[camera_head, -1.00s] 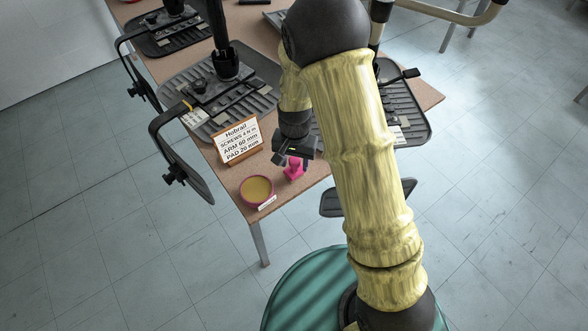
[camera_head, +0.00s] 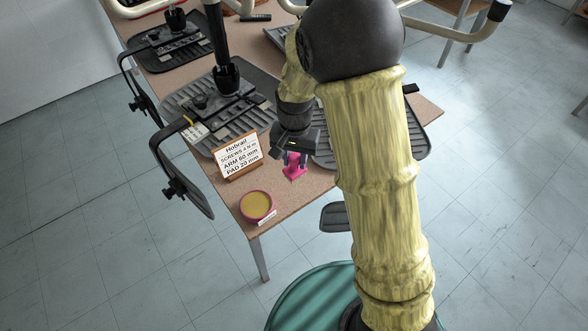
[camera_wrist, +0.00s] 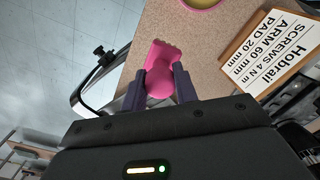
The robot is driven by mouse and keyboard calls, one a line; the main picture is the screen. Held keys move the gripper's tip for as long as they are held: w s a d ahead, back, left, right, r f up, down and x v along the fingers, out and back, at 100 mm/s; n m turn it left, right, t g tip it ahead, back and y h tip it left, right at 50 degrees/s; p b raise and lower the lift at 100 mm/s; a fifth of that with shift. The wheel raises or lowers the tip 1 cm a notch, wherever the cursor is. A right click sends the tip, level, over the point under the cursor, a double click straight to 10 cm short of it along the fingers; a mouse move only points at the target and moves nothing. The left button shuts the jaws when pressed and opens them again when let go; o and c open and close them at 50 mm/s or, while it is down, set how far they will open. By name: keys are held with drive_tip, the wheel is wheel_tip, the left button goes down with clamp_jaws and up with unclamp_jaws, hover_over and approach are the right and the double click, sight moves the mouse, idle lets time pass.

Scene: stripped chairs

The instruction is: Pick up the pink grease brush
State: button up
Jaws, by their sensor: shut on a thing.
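The pink grease brush (camera_head: 294,168) is at the near end of the brown table, beside the sign. My gripper (camera_head: 294,157) reaches down over it and is shut on its upper part. In the wrist view the pink brush (camera_wrist: 160,72) sits between the two dark fingers (camera_wrist: 159,88), which touch it on both sides. Its wider end points away from the gripper. I cannot tell whether its bottom touches the table top.
A pink-rimmed round tub of yellowish grease (camera_head: 257,206) stands at the table's near corner with a small label. A lettered sign (camera_head: 238,157) stands close left of the brush. Black ribbed chair parts (camera_head: 215,105) lie behind. The floor left is clear.

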wheel_tip(320, 180, up, 2)
drive_tip(key=shift+r, duration=0.1)
idle(0.4)
drive_tip(key=shift+o, duration=1.3)
drive_tip(key=shift+c, duration=0.7)
